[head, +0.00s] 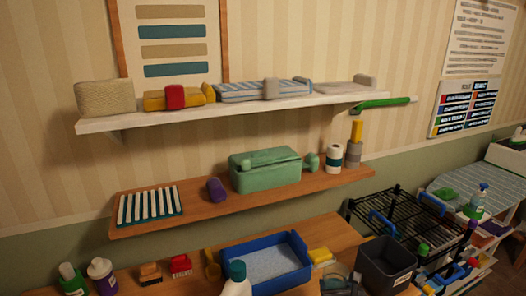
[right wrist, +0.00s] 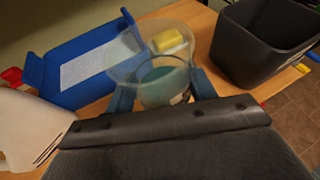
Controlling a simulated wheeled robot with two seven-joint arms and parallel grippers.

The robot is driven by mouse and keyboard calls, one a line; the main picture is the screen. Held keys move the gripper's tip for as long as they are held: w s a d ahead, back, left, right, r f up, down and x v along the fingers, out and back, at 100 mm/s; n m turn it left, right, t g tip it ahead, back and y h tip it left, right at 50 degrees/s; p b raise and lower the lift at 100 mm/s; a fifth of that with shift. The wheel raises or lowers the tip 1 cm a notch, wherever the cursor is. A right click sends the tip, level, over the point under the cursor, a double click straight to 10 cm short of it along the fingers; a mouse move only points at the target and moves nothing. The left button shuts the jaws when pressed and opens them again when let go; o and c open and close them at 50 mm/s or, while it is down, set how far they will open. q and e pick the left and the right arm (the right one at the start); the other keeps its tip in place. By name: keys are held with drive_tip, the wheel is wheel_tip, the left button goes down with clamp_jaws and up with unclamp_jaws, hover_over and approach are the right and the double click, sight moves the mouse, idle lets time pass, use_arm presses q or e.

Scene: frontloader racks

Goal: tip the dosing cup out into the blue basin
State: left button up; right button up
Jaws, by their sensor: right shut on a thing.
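The blue basin (head: 287,281) stands on the low wooden counter in the head view, with a pale rectangular patch on its floor. It is at the upper left in the right wrist view (right wrist: 62,47). The clear dosing cup (right wrist: 150,42) is in the right wrist view, with teal content low inside it. My right gripper (right wrist: 163,88) is shut on the cup, one blue finger on each side. In the head view the cup (head: 337,284) is at the bottom edge, right of the basin. Its exact tilt is unclear. My left gripper is not in view.
A white bottle with a dark green cap (head: 237,278) stands in front of the basin. A yellow sponge (head: 320,255) lies right of it. A dark grey bin (head: 384,265) stands further right. Brushes and bottles line the counter's left. Two loaded shelves hang above.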

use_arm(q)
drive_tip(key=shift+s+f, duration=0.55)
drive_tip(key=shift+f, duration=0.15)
use_arm(e)
drive_tip(key=shift+s+f, duration=0.2)
drive_tip(key=shift+f, duration=0.4)
drive_tip(key=shift+s+f, duration=0.15)
drive_tip(key=shift+f, duration=0.4)
use_arm(q)
drive_tip(key=shift+b, duration=0.3)
